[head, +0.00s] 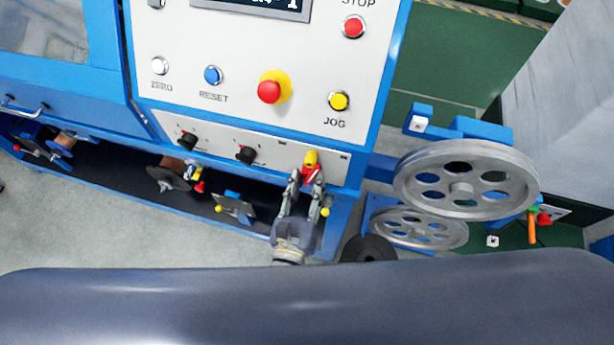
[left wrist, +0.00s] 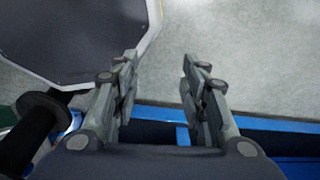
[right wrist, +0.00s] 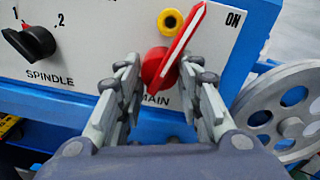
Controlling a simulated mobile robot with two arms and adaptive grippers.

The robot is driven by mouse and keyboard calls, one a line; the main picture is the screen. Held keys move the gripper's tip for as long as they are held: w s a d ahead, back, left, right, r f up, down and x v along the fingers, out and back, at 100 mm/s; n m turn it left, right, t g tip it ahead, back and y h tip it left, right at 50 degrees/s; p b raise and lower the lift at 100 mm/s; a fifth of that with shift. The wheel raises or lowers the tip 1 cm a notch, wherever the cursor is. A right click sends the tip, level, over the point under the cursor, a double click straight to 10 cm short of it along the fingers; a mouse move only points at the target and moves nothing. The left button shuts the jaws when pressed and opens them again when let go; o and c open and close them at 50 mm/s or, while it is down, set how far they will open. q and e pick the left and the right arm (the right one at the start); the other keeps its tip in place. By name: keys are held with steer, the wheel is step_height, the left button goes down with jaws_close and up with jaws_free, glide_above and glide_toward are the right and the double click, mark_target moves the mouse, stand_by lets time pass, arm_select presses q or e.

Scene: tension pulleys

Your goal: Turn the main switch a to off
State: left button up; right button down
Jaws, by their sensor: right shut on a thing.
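The main switch is a red rotary knob (right wrist: 160,65) with a white-striped pointer, on the white panel above the word MAIN. It also shows in the head view (head: 310,172). Its pointer is tilted up and right, toward the ON label (right wrist: 236,18). My right gripper (right wrist: 160,80) has its fingers on either side of the knob's lower part and is shut on it; it also shows in the head view (head: 310,180). My left gripper (left wrist: 160,70) is open and empty over the floor, seen only in the left wrist view.
A yellow ring (right wrist: 170,20) with a dark centre sits just above the switch. A black SPINDLE knob (right wrist: 27,41) is to its left. Grey pulley wheels (head: 465,180) stand to the right of the cabinet. A red button on a yellow base (head: 270,91) is higher on the panel.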

steer(key=shift+n+p, duration=0.7)
steer(key=shift+n, duration=0.1)
